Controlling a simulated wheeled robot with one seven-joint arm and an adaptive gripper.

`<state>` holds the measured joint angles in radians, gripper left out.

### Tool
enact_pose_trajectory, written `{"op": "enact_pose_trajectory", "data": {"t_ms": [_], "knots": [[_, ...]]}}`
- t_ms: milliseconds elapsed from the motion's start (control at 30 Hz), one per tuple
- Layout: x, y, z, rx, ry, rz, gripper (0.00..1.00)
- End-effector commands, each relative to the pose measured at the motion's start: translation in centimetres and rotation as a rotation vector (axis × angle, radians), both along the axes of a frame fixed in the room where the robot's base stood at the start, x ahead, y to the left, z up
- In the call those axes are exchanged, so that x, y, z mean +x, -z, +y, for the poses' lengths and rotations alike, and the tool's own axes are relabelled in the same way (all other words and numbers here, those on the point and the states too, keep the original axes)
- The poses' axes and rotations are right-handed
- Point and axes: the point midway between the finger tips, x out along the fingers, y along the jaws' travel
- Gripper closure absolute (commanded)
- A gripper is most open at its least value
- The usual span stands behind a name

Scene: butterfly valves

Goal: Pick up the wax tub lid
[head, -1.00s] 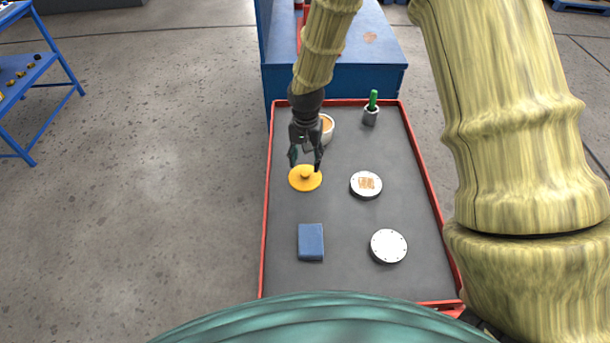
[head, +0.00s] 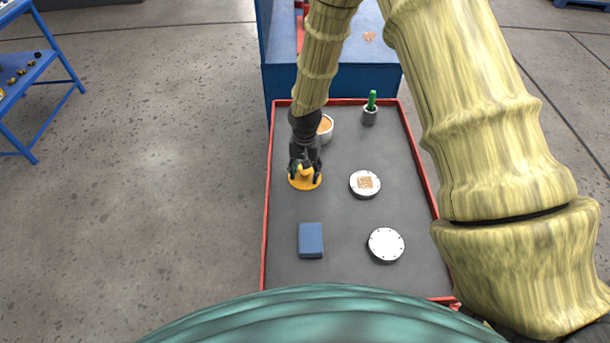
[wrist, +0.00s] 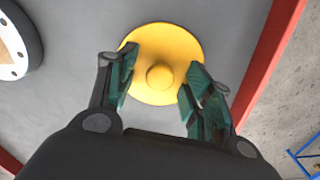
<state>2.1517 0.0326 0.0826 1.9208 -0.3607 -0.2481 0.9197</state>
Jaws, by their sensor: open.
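The wax tub lid is a round yellow-orange disc with a knob in its middle. In the head view the lid (head: 306,183) lies flat on the grey tray top, left of centre. In the wrist view the lid (wrist: 160,50) shows its knob between my fingers. My gripper (head: 305,172) is over the lid, pointing down at it. In the wrist view my gripper (wrist: 158,92) is open, with one green-padded finger on each side of the knob. I cannot tell whether the fingers touch the lid.
On the red-rimmed tray (head: 350,275), a white tub (head: 326,129) with orange contents stands behind the lid. A green-handled item in a grey cup (head: 370,108) is at the back. Two round metal discs (head: 365,184) (head: 385,244) lie to the right. A blue block (head: 311,240) lies in front.

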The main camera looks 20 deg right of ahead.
Motion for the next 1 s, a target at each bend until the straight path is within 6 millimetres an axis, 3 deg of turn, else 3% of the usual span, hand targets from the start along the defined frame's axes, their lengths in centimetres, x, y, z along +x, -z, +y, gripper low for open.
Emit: {"op": "enact_pose_trajectory", "data": {"t_ms": [67,300,733,1000], "knots": [[0.0,0.0,0.0,0.000,0.000,0.000,0.49],[0.0,0.0,0.0,0.000,0.000,0.000,0.89],[0.0,-0.2,0.0,0.000,-0.001,0.000,0.90],[0.1,-2.2,0.0,0.000,0.000,-0.002,0.90]]}}
